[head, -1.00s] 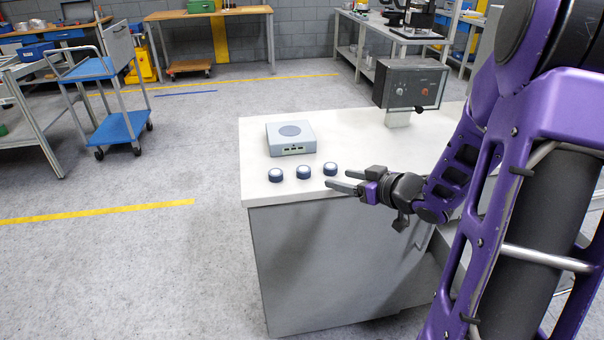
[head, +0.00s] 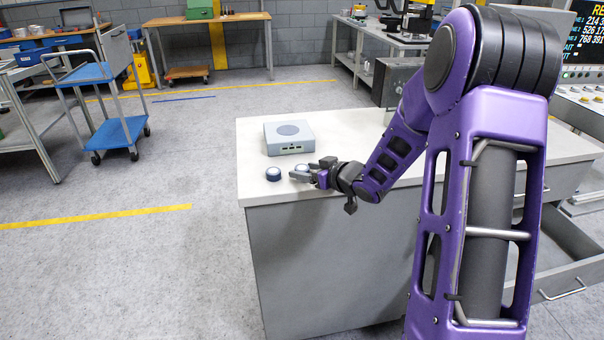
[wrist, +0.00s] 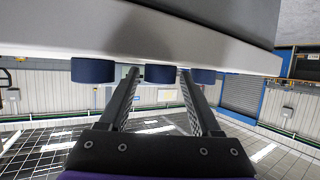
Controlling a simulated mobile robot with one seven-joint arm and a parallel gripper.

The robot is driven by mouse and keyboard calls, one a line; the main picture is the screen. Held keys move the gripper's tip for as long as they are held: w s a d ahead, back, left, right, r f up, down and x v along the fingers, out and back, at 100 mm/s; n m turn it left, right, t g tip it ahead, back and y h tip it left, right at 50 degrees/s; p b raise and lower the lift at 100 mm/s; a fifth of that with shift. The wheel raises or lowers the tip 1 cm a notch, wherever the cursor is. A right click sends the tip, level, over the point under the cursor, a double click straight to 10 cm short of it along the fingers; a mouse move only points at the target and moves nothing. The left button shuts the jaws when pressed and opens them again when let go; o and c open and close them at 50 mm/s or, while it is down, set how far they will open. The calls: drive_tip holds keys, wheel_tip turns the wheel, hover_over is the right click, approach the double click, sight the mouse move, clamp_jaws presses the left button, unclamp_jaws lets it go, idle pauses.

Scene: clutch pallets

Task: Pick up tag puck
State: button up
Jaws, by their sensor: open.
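The tag pucks are small dark-blue discs with pale tops, standing near the front left edge of the white-topped bench. The left puck (head: 273,174) stands clear of my gripper (head: 310,170). A second puck (head: 302,168) shows partly at the fingertips; my gripper hides the third in the head view. The wrist view appears upside down, with the bench at the top. There the open fingers (wrist: 158,76) straddle the middle puck (wrist: 160,75), with gaps showing. Another puck (wrist: 94,71) lies left of the fingers, and one (wrist: 204,76) shows partly behind the right finger.
A grey-blue box (head: 288,148) with a round disc on top stands just behind the pucks. A grey control box (head: 388,84) is partly hidden by my arm. The bench top (head: 352,126) is clear between them. A blue trolley (head: 118,134) stands on the floor at left.

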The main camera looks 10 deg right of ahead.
clamp_jaws()
idle(0.3)
drive_tip(key=shift+r, duration=0.1)
